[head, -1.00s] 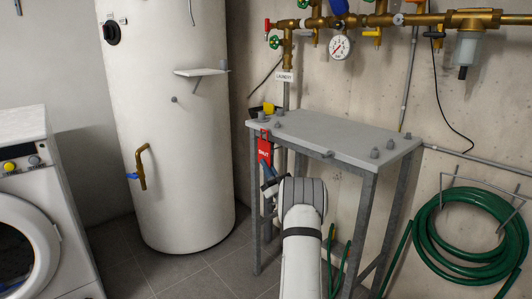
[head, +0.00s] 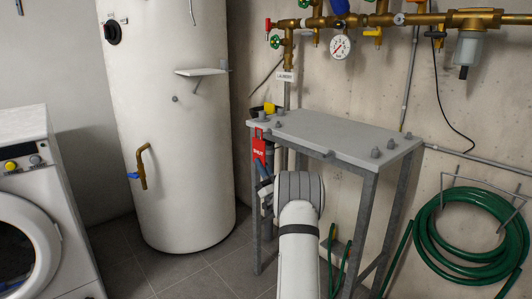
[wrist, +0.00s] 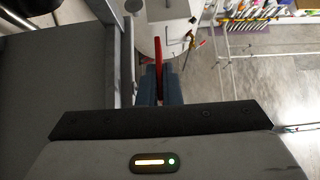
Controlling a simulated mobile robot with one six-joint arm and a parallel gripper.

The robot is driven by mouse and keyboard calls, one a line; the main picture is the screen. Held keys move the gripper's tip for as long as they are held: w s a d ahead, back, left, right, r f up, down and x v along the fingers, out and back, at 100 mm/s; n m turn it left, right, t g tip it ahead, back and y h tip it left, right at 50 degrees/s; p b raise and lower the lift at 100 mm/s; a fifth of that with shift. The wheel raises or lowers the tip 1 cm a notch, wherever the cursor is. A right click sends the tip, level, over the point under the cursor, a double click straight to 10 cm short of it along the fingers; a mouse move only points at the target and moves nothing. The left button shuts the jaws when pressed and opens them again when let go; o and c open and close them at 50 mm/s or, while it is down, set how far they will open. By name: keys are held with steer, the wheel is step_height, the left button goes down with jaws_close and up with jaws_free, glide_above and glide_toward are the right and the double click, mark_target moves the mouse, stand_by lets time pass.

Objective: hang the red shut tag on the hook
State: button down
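The red SHUT tag (head: 259,148) hangs upright by the near left corner of the grey metal table, in front of its leg in the head view. My gripper (head: 263,172) is below the tag, with its blue fingers closed on the tag's lower part. In the wrist view the tag (wrist: 158,52) shows edge-on as a thin red strip between the two fingers (wrist: 159,88). I cannot make out a hook clearly, nor whether the tag's top touches anything.
The grey table (head: 335,134) has several bolt-like knobs on top and a yellow-and-black item (head: 268,107) behind its left end. A white tank (head: 175,110) stands to the left. Brass pipes (head: 390,20) and a green hose (head: 470,230) are on the wall.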

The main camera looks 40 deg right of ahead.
steer(key=shift+a, duration=0.45)
steer(key=shift+a, duration=0.1)
steer(key=a, duration=0.3)
steer(key=shift+s+a, duration=0.1)
steer(key=shift+s, duration=0.1)
step_height(320, 180, up, 3)
steer(key=p, duration=0.2)
steer(key=shift+a+f+p, duration=0.1)
steer(key=shift+f+p, duration=0.1)
steer(key=shift+p, duration=0.1)
